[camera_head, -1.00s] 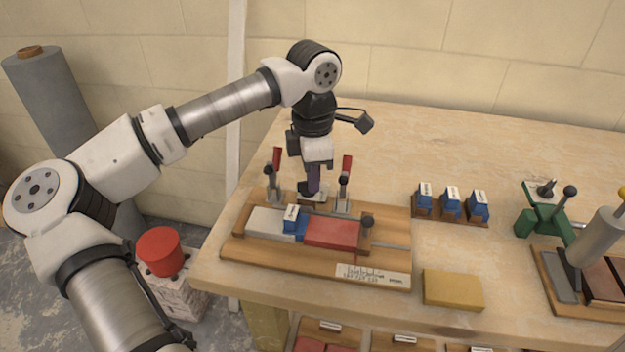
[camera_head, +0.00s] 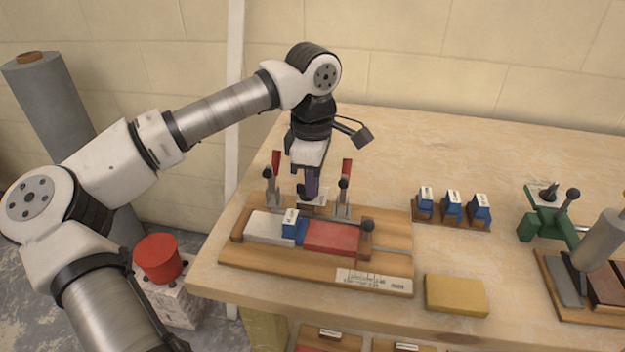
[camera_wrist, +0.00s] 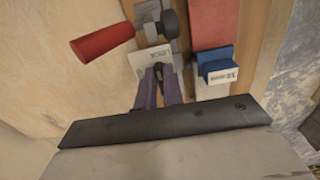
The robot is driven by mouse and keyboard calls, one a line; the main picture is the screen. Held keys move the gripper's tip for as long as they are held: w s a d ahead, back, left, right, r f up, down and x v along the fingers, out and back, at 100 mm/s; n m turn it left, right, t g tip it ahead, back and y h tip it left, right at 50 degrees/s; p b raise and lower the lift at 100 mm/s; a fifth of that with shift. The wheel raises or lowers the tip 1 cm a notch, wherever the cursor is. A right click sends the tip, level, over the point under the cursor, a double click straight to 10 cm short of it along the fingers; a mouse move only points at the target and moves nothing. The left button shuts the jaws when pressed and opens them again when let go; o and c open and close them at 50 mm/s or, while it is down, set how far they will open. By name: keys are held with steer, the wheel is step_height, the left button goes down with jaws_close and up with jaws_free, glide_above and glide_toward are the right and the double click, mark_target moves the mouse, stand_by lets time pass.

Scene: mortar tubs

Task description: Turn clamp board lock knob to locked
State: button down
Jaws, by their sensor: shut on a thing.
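The clamp board (camera_head: 390,236) lies near the table's left front, with a red-handled clamp at its left (camera_head: 275,165) and one at its right (camera_head: 346,175). My gripper (camera_head: 311,197) points down between these clamps at the board's back part. In the wrist view its purple fingers (camera_wrist: 160,72) are close together beside a white label plate (camera_wrist: 143,62), shut on the lock knob. The knob is small and mostly hidden by the fingers, so I cannot read its position.
A blue block (camera_head: 290,229) sits between a grey-white block (camera_head: 268,228) and a red block (camera_head: 333,237) on the board. A yellow block (camera_head: 456,294), several blue-topped pieces (camera_head: 452,209) and a green tool (camera_head: 550,225) stand to the right. The table's back is clear.

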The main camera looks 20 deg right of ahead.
steer(key=c, duration=1.5)
jaws_free()
steer(key=shift+r, duration=0.1)
step_height(320, 180, up, 14)
steer(key=shift+f, duration=0.15)
